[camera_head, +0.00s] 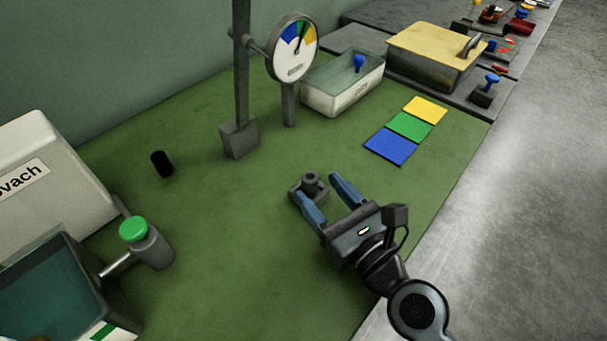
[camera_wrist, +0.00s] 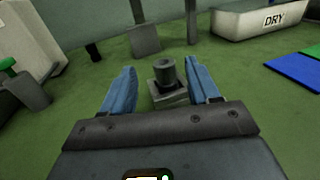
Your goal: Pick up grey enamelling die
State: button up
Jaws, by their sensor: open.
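The grey enamelling die (camera_head: 311,183) stands upright on the green bench top, a short round post on a squarish base. My gripper (camera_head: 326,192) is open, with its two blue fingers reaching toward the die from the right and front. In the wrist view the die (camera_wrist: 167,82) shows between the finger tips, nearer the right finger than the left. The fingers of my gripper (camera_wrist: 160,84) look apart from it on the left; whether the right one touches it I cannot tell.
A gauge (camera_head: 292,47) on a grey post stands behind the die. A white bin (camera_head: 343,98) and blue, green and yellow squares (camera_head: 409,125) lie beyond. A green-capped valve (camera_head: 134,230), a black cylinder (camera_head: 162,163) and a tank are at left. Green surface around the die is clear.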

jog(key=x, duration=0.7)
jog(key=shift+d+f, duration=0.15)
jog(key=shift+f, duration=0.05)
grip_shut()
dwell(0.4)
